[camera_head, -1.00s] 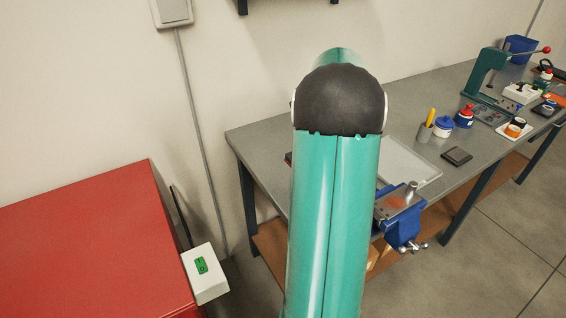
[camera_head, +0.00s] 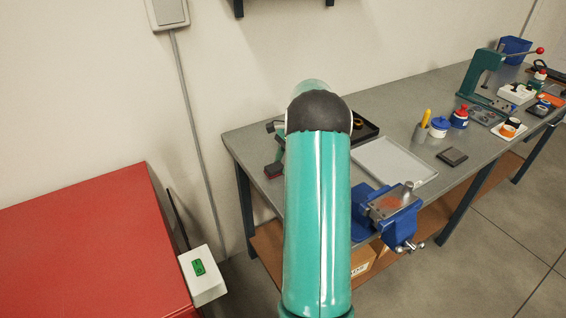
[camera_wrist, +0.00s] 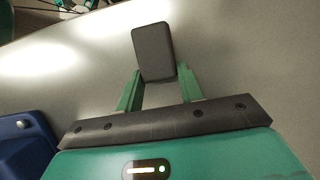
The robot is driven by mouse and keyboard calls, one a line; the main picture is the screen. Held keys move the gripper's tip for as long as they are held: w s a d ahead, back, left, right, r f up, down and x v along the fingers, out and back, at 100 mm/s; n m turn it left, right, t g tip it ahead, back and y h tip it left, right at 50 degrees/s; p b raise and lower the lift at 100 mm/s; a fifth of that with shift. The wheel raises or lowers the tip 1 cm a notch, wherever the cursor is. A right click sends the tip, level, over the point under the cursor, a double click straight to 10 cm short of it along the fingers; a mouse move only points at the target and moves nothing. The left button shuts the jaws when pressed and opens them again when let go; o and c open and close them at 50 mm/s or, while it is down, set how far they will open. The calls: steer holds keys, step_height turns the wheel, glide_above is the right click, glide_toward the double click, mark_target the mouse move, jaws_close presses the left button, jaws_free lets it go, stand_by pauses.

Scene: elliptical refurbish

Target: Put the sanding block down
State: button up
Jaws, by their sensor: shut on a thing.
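The sanding block (camera_wrist: 153,50), a dark grey rounded block, is held between the green fingers of my gripper (camera_wrist: 160,78) in the wrist view. The gripper is shut on it. The grey bench top (camera_wrist: 235,65) lies behind and below the block. I cannot tell whether the block touches the bench.
A blue vise (camera_head: 400,226) with a metal plate stands at the bench's front edge. A pale tray (camera_head: 395,165) lies behind it. A red cabinet (camera_head: 85,240) stands left.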

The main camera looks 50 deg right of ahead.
steer(key=shift+f, duration=0.3)
